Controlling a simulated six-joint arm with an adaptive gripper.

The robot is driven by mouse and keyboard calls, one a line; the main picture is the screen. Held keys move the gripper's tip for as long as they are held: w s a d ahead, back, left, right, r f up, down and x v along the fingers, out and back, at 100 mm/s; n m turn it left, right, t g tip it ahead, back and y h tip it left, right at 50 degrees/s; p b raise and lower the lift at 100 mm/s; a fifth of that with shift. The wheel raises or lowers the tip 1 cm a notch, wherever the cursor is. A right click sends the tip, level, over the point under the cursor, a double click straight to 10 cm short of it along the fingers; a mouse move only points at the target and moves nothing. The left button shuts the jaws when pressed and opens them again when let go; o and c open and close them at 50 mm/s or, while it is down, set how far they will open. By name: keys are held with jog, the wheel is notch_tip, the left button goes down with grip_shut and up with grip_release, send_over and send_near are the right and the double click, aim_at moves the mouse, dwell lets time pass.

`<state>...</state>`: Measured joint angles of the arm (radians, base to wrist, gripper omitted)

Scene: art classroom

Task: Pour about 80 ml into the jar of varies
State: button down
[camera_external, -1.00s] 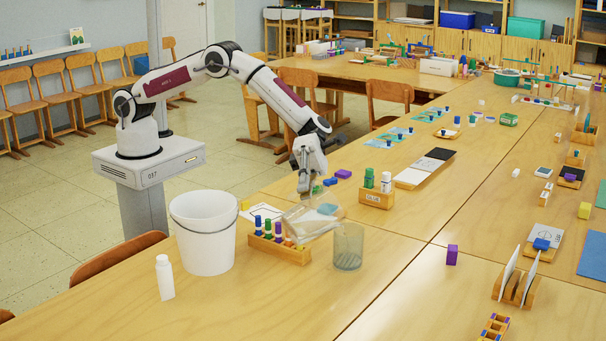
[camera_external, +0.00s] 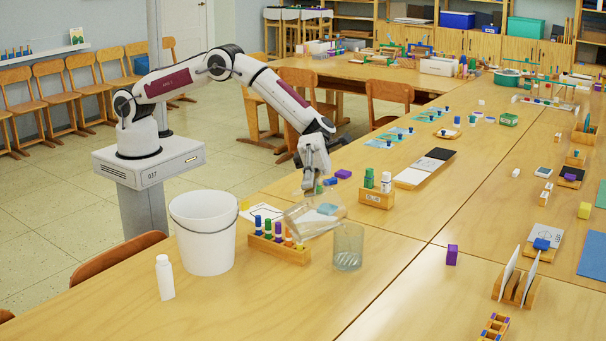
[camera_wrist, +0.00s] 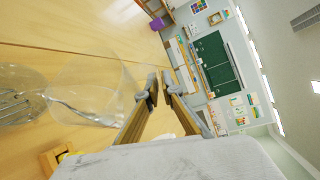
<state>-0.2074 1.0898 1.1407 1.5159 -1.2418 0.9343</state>
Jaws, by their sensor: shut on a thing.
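A clear glass jar (camera_external: 348,256) stands upright on the table, right of the block rack. It also shows at the left edge of the wrist view (camera_wrist: 18,98), with dark lines inside. My gripper (camera_external: 309,188) is shut on a clear vessel (camera_external: 308,220), tilted with its mouth toward the jar and its lower end above the table. In the wrist view the fingers (camera_wrist: 160,88) are beside the vessel (camera_wrist: 92,85). The vessel's rim is close to the jar's rim; I cannot tell whether they touch. Any liquid level in either is hard to make out.
A white bucket (camera_external: 204,235) and a white bottle (camera_external: 165,278) stand left. A wooden rack with coloured knobs (camera_external: 278,250) sits close under the vessel. A small holder with bottles (camera_external: 376,198) is behind right. The table front right of the jar is clear.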

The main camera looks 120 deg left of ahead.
aim_at(288, 211)
jog(key=shift+s+d+f+m+y, duration=0.35)
jog(key=shift+d+f, duration=0.1)
jog(key=shift+d, duration=0.15)
jog(key=shift+s+d+f+m+y, duration=0.25)
jog(key=shift+d+f+m+y, duration=0.15)
jog(key=shift+d, duration=0.2)
jog(key=shift+d+f, duration=0.1)
jog(key=shift+s+d+m, duration=0.1)
jog(key=shift+d+m, duration=0.05)
jog(key=shift+m, duration=0.1)
jog(key=shift+s+d+f+m+y, duration=0.1)
jog(key=shift+s+d+m+y, duration=0.2)
jog(key=shift+d+y, duration=0.1)
jog(key=shift+s+d+f+m+y, duration=0.1)
jog(key=shift+d+f+m+y, duration=0.2)
jog(key=shift+f, duration=0.15)
jog(key=shift+s+d+f+m+y, duration=0.15)
jog(key=shift+f+m+y, duration=0.1)
jog(key=shift+f, duration=0.15)
jog(key=shift+w, duration=0.1)
jog(key=shift+d+f, duration=0.1)
jog(key=shift+f, duration=0.15)
